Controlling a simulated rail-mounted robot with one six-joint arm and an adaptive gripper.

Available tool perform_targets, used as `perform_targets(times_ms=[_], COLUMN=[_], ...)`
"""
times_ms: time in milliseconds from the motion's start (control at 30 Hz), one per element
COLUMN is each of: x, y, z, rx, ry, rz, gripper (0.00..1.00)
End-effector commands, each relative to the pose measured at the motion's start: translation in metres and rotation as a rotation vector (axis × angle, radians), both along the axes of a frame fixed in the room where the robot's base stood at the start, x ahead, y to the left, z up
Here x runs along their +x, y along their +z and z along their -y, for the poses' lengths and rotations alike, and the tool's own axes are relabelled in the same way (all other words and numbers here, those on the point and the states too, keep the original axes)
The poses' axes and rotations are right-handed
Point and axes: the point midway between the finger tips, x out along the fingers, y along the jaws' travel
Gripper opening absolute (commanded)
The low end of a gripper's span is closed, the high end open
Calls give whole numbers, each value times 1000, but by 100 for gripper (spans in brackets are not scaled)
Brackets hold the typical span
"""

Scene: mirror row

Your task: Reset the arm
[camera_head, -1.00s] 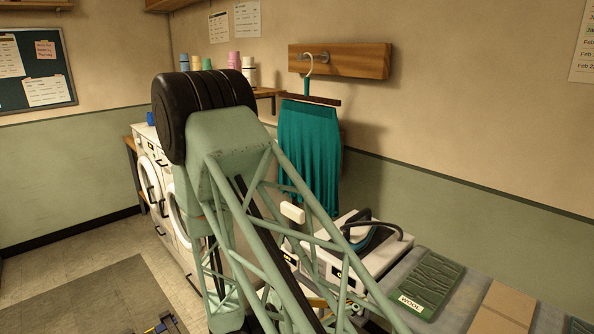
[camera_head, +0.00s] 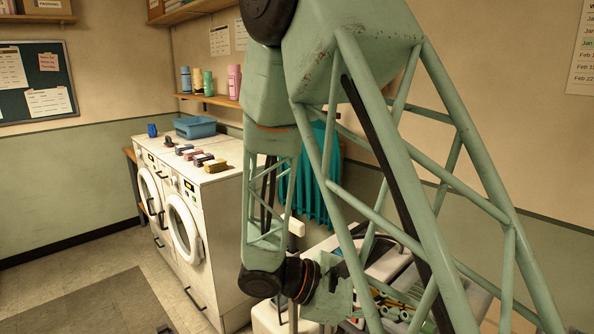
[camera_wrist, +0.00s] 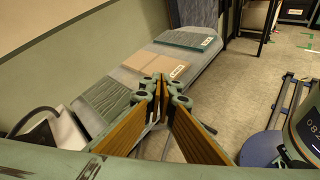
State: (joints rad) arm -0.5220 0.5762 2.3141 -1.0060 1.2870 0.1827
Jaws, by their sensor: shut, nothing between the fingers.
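My arm fills the right half of the head view, its green lattice link crossing in front of the wall and the ironing station. The wrist hangs low, and my gripper (camera_head: 392,306) shows only in part behind the link. In the wrist view my gripper (camera_wrist: 162,84) has its fingertips together, with nothing between them. It is above the grey pressing table (camera_wrist: 140,62); the gap to the table is hard to judge.
Ribbed mat (camera_wrist: 106,97), tan board (camera_wrist: 156,67) and labelled green mat (camera_wrist: 184,39) lie on the table. A white unit (camera_wrist: 62,132) with a dark hose is at left. Teal garment (camera_head: 318,185) hangs behind my arm.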

Motion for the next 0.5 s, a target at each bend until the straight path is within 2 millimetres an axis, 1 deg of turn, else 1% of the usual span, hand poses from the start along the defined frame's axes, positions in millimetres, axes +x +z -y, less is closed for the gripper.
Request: perform_targets(times_ms=[100,500], x=[-11,-52], y=[11,41], z=[7,25], rx=[39,170], ry=[-46,-196], rz=[24,99], gripper=[0,0])
